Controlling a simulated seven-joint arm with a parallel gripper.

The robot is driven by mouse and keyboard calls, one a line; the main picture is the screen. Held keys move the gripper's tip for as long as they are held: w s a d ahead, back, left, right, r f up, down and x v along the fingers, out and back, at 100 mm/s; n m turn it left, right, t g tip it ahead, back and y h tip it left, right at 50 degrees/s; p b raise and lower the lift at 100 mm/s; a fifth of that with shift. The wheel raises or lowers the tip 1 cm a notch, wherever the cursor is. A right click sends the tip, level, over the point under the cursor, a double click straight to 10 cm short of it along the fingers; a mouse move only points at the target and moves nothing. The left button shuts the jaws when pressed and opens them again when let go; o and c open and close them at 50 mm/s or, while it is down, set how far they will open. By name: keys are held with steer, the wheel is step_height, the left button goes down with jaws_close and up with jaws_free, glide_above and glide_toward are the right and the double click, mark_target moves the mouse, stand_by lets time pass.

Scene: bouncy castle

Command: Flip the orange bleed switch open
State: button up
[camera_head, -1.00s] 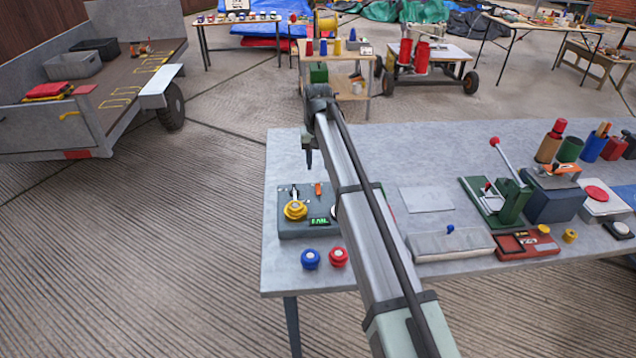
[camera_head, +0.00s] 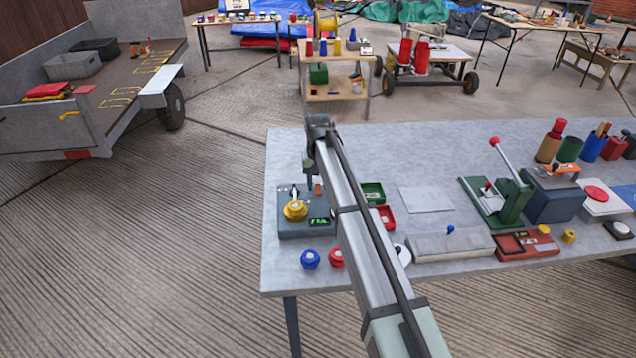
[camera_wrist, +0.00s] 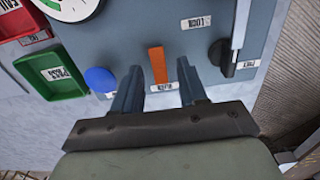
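The orange bleed switch (camera_wrist: 157,64) is a small flat lever on a grey-blue control box (camera_wrist: 180,45), with a label below it that seems to read BLEED. In the wrist view it stands between and just beyond my two fingertips. In the head view only a bit of the orange switch (camera_head: 318,187) shows beside my fingers, on the box (camera_head: 290,228) at the table's left end. My gripper (camera_wrist: 158,84) is open and empty, pointing down at the box; it also shows in the head view (camera_head: 309,183). I cannot tell whether the fingers touch the switch.
A black lever (camera_wrist: 236,42) stands right of the switch, a blue round knob (camera_wrist: 100,80) left. A dial (camera_wrist: 70,5), green tray (camera_wrist: 62,72) and red tray (camera_wrist: 20,20) lie farther left. The box has a yellow knob (camera_head: 295,210). Blue (camera_head: 310,259) and red (camera_head: 336,257) pieces stand in front.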

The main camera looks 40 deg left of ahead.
jaws_close()
steer(key=shift+w+a+g+h, duration=0.25)
steer(key=shift+a+g+h, duration=0.05)
steer(key=shift+g+h, duration=0.1)
steer(key=shift+f+g+h, duration=0.1)
steer(key=shift+g+h, duration=0.4)
steer(key=shift+o, duration=0.2)
jaws_free()
